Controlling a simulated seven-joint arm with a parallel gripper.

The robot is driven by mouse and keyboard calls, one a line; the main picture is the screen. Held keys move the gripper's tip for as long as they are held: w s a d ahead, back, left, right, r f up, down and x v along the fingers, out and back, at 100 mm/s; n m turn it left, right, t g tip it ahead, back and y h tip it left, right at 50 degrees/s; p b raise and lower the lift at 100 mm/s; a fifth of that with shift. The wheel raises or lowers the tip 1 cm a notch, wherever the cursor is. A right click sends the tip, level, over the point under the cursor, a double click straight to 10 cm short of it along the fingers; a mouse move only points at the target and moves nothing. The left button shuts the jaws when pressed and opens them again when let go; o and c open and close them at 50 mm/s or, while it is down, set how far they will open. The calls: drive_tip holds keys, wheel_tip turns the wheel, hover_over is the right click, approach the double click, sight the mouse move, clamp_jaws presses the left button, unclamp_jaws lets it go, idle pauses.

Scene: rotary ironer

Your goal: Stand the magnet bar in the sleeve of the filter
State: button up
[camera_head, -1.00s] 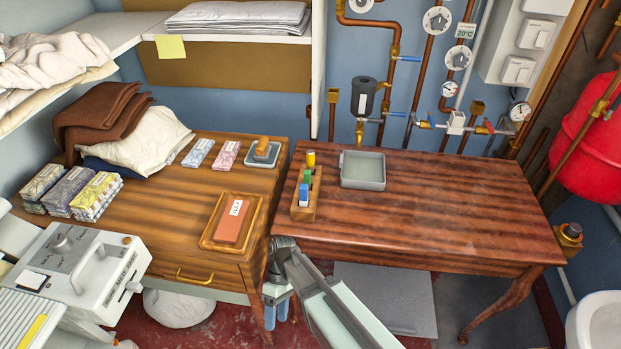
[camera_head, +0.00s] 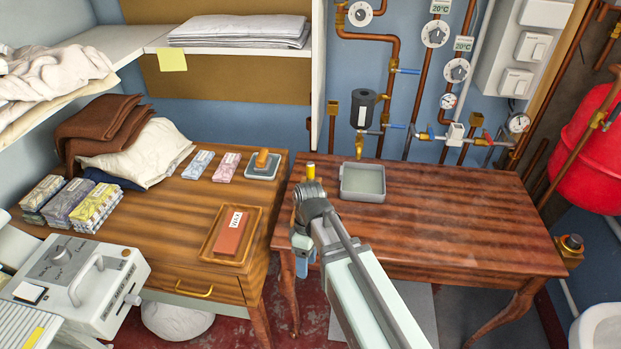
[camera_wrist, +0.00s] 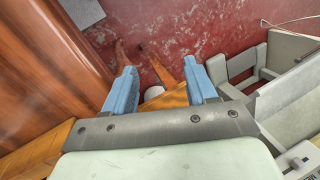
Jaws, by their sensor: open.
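My gripper (camera_head: 302,264) hangs low at the left front edge of the red-brown table; its blue fingers are apart and empty. In the wrist view the open fingers (camera_wrist: 160,90) point down at red floor and table legs. A yellow-topped piece (camera_head: 311,171) shows just behind my arm at the table's left end; the wooden rack around it is mostly hidden now. I cannot tell whether that piece is the magnet bar. A dark cylinder with a white label (camera_head: 363,109), possibly the filter, is mounted on the wall pipes behind the table.
A grey tray (camera_head: 362,197) sits on the red-brown table (camera_head: 450,225), whose right side is clear. A wooden tray (camera_head: 207,250) with a red wax block (camera_head: 233,236) lies left. An ironer (camera_head: 85,285) stands front left; copper pipes and valves line the wall.

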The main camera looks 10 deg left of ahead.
drive_tip(key=w+d+r+t, duration=0.1)
drive_tip(key=w+d+r, duration=0.15)
drive_tip(key=w, duration=0.25)
drive_tip(key=w+d+r+n+t, duration=0.1)
drive_tip(key=w+d+r, duration=0.1)
drive_tip(key=w+r, duration=0.25)
drive_tip(key=w+d+r, duration=0.2)
drive_tip(key=w+r, duration=0.1)
drive_tip(key=w, duration=0.2)
wheel_tip(320, 180, up, 10)
drive_tip(key=n+t, duration=0.1)
drive_tip(key=n, duration=0.2)
hover_over(310, 175)
drive_tip(key=w, duration=0.1)
drive_tip(key=shift+w+d, duration=0.1)
drive_tip(key=shift+w, duration=0.1)
wheel_tip(310, 175, down, 13)
drive_tip(key=shift+s+f, duration=0.1)
drive_tip(key=shift+f, duration=0.1)
drive_tip(key=shift+c, duration=0.2)
clamp_jaws()
